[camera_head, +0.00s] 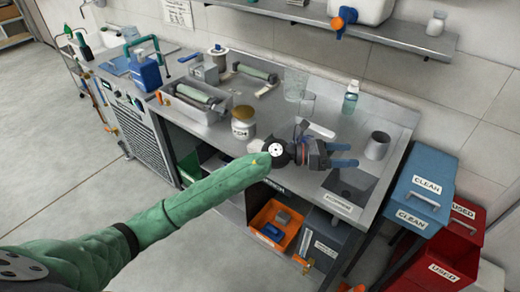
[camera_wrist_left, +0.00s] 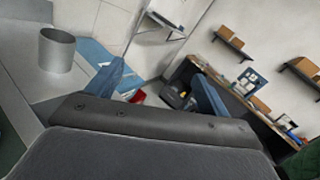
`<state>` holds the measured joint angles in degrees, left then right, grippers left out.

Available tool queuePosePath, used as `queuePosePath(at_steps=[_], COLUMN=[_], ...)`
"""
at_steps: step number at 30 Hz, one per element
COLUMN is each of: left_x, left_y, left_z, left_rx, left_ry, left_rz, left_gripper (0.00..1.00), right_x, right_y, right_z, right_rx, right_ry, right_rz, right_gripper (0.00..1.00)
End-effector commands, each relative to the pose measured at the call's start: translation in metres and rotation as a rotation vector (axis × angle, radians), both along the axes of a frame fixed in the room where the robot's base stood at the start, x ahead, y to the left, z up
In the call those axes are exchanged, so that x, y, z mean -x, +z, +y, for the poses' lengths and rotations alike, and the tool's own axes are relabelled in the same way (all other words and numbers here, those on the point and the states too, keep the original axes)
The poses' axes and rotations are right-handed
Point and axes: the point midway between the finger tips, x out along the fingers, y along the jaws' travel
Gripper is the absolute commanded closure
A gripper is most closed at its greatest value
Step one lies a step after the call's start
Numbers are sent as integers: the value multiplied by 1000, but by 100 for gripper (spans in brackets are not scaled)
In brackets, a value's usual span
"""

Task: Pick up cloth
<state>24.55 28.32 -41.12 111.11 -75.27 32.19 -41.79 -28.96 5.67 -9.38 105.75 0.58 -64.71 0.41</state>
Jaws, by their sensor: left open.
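I cannot make out a cloth for certain in either view. My left gripper (camera_head: 352,155) is above the right part of the grey counter (camera_head: 255,140), its blue fingers pointing right. It is open with nothing visible between the fingers; they also show in the left wrist view (camera_wrist_left: 162,80). A grey cup (camera_head: 377,145) stands just right of the fingertips and shows at left in the wrist view (camera_wrist_left: 57,52). A dark square recess or tray (camera_head: 368,183) with a label is below the gripper. Blue bins marked CLEAN (camera_head: 423,187) and red bins marked USED (camera_head: 455,250) stand at right. My right gripper is not in view.
A clear bottle (camera_head: 350,98), beakers (camera_head: 296,84) and a labelled jar (camera_head: 243,123) stand on the counter. Trays with rollers (camera_head: 198,100) lie further left. An orange bin (camera_head: 275,226) sits on the lower shelf. A wall shelf (camera_head: 380,36) runs above. Floor at left is clear.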

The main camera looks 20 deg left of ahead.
Motion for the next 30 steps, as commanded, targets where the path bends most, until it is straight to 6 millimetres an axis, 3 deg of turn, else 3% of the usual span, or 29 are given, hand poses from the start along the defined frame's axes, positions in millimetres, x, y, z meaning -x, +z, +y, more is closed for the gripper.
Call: queuePosePath(at_steps=[4, 8, 14, 21, 24, 27, 30], left_x=[-14, -32, -72, -117, -127, -132, -134], left_y=[-32, -61, -94, -92, -84, -79, -80], left_z=[10, 38, 114, 227, 260, 279, 286], left_rx=[-296, -565, -991, -1434, -1546, -1610, -1633], left_ry=[-134, -252, -426, -596, -639, -664, -675], left_rz=[-177, -301, -419, -422, -399, -381, -370], left_gripper=[20, 20, 20, 20, 20, 20, 20], right_x=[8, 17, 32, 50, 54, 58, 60], right_y=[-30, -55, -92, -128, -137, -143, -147], right_z=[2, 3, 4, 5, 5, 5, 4], right_rx=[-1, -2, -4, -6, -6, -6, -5], right_ry=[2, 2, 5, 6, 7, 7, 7], right_rz=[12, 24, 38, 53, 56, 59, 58], right_gripper=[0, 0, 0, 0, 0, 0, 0])
